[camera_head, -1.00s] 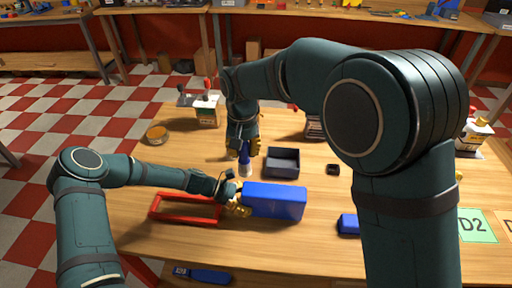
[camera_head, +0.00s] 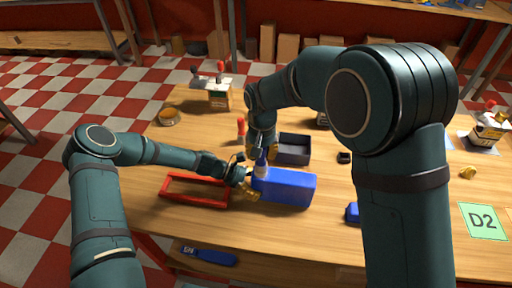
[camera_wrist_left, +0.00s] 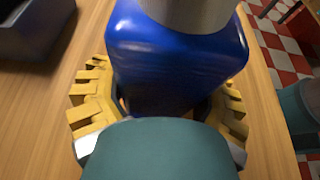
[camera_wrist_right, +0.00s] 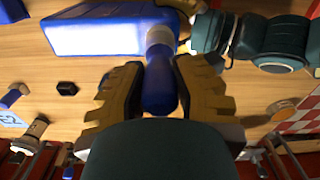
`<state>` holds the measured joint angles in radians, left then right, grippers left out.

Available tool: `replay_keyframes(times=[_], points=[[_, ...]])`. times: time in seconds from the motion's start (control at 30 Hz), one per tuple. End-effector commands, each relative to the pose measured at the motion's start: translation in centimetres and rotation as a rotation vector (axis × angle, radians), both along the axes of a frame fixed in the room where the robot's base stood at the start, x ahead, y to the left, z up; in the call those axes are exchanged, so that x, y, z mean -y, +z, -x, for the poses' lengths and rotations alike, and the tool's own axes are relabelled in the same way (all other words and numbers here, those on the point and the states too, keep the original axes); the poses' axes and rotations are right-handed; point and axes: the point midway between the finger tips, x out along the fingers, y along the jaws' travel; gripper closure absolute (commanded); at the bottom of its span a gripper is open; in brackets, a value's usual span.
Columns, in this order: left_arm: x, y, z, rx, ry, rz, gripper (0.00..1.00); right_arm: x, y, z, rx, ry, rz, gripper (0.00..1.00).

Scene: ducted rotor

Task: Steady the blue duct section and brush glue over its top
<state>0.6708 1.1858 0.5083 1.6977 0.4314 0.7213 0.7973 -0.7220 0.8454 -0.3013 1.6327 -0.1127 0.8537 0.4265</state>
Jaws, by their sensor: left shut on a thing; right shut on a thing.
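The blue duct section (camera_head: 290,189) lies on the wooden table in the head view. My left gripper (camera_head: 246,188) is shut on its left end; in the left wrist view, yellow fingers sit on both sides of the blue duct (camera_wrist_left: 175,75). My right gripper (camera_head: 262,148) is shut on a brush (camera_head: 261,166) with a blue handle, which points down over the duct's left end. In the right wrist view the handle (camera_wrist_right: 160,90) is between the fingers. The pale ferrule (camera_wrist_left: 190,10) is over the duct in the left wrist view. The bristles are hidden, so contact cannot be told.
A dark open box (camera_head: 293,159) stands just behind the duct. A red frame (camera_head: 195,203) lies left of it. A small blue part (camera_head: 352,212) is to the right, near my right arm. A D2 card (camera_head: 483,221) lies far right.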

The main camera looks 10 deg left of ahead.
Motion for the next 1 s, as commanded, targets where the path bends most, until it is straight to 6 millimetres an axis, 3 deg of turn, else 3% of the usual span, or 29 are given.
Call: replay_keyframes(times=[1.0], points=[[0.0, 0.1, 0.0, 0.001, 0.000, 0.001, 0.76, 9.3, 0.0, 0.2, 0.000, -0.003, 0.000, 1.00]])
